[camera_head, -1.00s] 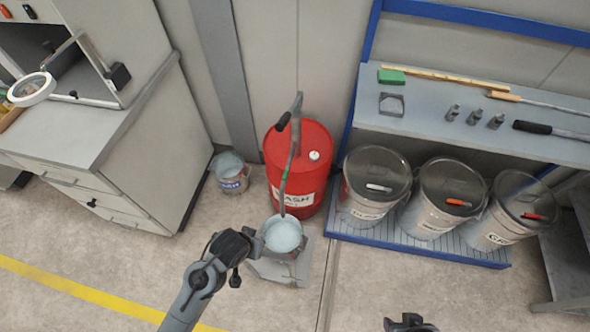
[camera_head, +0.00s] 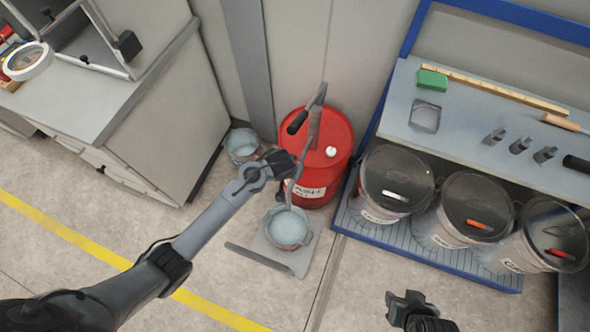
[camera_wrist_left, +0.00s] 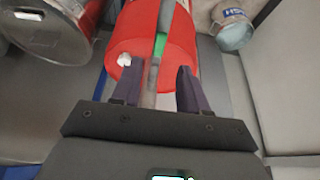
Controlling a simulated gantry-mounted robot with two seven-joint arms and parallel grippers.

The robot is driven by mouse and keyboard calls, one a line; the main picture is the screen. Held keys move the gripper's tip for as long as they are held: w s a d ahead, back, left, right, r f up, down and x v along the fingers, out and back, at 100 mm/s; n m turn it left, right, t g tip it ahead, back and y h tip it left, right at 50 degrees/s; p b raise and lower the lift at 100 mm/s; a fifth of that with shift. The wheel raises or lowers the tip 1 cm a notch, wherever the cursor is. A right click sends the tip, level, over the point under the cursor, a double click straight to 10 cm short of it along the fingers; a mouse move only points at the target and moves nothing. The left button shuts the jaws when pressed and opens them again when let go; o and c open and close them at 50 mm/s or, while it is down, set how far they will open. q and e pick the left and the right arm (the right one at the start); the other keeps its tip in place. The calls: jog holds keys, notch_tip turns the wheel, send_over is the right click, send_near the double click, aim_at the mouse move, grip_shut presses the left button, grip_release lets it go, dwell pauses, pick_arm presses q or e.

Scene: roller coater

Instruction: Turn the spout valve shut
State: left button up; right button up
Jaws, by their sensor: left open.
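The red drum (camera_head: 338,150) carries a grey pump with a spout pipe (camera_head: 312,128) that runs down towards a pail (camera_head: 287,228). A green part, probably the valve lever, shows on the pipe in the left wrist view (camera_wrist_left: 160,45); in the head view my gripper largely covers that area. My left gripper (camera_head: 290,172) is at the spout pipe, beside the drum. In the left wrist view its open fingers (camera_wrist_left: 160,80) stand either side of the grey pipe, with the green part past the tips. I cannot tell whether they touch it. My right gripper (camera_head: 406,298) is low in the head view, away from the drum.
The pail stands on a grey platform (camera_head: 292,262). A second pail (camera_head: 243,145) is behind, by the cabinet (camera_head: 165,140). Several lidded pails (camera_head: 395,178) stand on a blue rack to the right, below a shelf (camera_head: 470,140) with tools. The floor in front is clear.

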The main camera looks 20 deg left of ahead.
pick_arm(q)
jog(key=b+x, duration=0.2)
jog(key=x, duration=0.5)
jog(key=shift+w+f, duration=0.1)
jog(key=shift+w, duration=0.1)
grip_shut()
